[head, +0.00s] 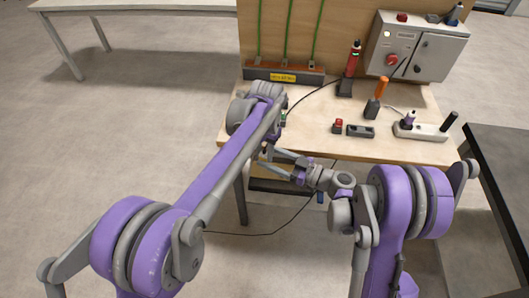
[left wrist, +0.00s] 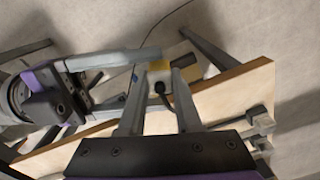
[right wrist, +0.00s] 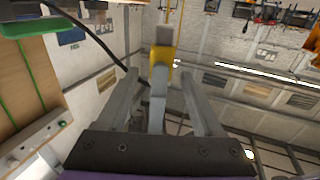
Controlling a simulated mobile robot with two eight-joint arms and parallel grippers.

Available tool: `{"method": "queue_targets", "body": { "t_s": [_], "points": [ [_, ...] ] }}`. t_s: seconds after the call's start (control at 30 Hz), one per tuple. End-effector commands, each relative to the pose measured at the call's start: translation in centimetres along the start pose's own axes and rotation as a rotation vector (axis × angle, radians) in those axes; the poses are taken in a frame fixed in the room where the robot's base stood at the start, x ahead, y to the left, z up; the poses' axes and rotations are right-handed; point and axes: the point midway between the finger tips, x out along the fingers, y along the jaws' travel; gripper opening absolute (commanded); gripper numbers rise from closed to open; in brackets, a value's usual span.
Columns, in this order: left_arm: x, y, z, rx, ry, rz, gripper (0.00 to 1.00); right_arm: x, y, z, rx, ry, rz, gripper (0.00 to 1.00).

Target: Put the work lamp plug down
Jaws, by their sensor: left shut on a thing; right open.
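The work lamp plug (left wrist: 158,72), a small yellow and pale block with a black cord end, sits between the fingers of my left gripper (left wrist: 158,80) in the left wrist view. The left gripper is shut on it, in front of the table's edge. My right gripper (head: 270,160) is open, with its fingers close to the plug from the side. In the right wrist view a yellow part (right wrist: 176,75) and a grey bar lie between its fingers; I cannot tell whether they touch. In the head view my left arm hides most of the left gripper and plug.
The wooden table (head: 300,135) carries a power strip (head: 422,131), a black socket block (head: 361,131), a red-button box (head: 338,127), an orange-handled switch (head: 377,98) and a red lamp (head: 352,62) in a stand. A control cabinet (head: 418,48) stands behind. A thin black cord hangs below.

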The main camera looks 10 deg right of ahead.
Motion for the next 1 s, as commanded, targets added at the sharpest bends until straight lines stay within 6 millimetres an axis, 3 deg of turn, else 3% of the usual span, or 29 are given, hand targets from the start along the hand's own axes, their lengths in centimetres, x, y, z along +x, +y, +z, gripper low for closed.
{"method": "queue_targets", "body": {
  "t_s": [0.2,0.43,0.67,0.87,1.0],
  "points": [
    [0.0,0.0,0.0,0.0,0.0,0.0,0.0,-5.0,0.1,0.0,0.0,-0.001,0.006,0.68],
    [0.0,0.0,0.0,0.0,0.0,0.0,0.0,-8.2,0.1,0.0,0.0,0.0,0.002,0.68],
    [0.0,0.0,0.0,0.0,0.0,0.0,0.0,-8.3,-0.8,-0.1,0.062,-0.072,-0.007,0.68],
    [0.0,0.0,0.0,0.0,0.0,0.0,0.0,-7.1,-4.2,0.2,0.278,-0.351,0.021,0.68],
    [0.0,0.0,0.0,0.0,0.0,0.0,0.0,-8.0,-7.3,0.7,0.425,-0.583,0.114,0.68]
  ]
}}
